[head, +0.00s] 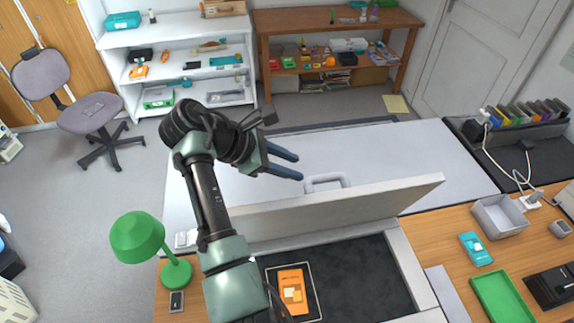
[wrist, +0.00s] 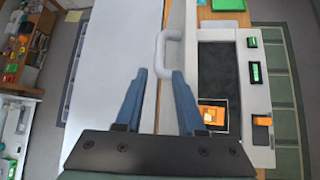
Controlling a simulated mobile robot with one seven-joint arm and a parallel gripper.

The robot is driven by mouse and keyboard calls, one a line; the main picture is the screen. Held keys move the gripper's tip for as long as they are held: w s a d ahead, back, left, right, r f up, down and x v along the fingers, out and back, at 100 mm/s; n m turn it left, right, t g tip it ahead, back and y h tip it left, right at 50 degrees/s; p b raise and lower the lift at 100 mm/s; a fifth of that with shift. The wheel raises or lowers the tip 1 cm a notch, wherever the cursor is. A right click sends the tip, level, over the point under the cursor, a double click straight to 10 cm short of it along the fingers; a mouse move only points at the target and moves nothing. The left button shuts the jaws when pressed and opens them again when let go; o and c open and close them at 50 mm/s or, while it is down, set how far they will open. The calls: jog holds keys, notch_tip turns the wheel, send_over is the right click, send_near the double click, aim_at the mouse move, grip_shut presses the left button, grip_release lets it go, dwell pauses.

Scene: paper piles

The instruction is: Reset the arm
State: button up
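My gripper (head: 299,168) reaches out above the white table, its two blue fingers apart with nothing between them. In the wrist view my gripper (wrist: 160,76) also shows both fingers spread. Just past the fingertips is the grey handle (head: 326,181) of a raised white lid (head: 350,207); it shows again in the wrist view (wrist: 168,48). I cannot tell whether a finger touches the handle. Below the lid is a dark recess (head: 360,275) with an orange item (head: 291,291) lying in it. My arm hides part of the recess's left side.
A green lamp (head: 138,238) stands left of my arm. On the wooden desk at right are a grey tray (head: 484,209), a teal packet (head: 475,248) and a green tray (head: 505,298). The white table (head: 400,150) behind the lid is clear. Shelves stand at the back.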

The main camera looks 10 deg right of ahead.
jog(key=shift+s+a+r, duration=0.1)
jog(key=shift+a+r, duration=0.25)
dwell(0.3)
jog(key=w+a+r+m+t+y+b, duration=0.1)
jog(key=w+a+r+m+t+y, duration=0.15)
jog(key=r+m+t, duration=0.6)
jog(key=w+a+r+m+t+y+b, duration=0.15)
jog(key=a+r+t+y, duration=0.35)
jog(key=r, duration=0.9)
jog(key=s+r+m+t+y+b, duration=0.1)
jog(key=s+r+m+t, duration=0.6)
jog(key=s+r, duration=1.3)
jog(key=s+t, duration=0.1)
jog(key=t, duration=0.3)
jog(key=shift+s+d+r+m+t, duration=0.2)
jog(key=shift+d+r+m+t, duration=0.1)
jog(key=shift+d+r+t, duration=0.1)
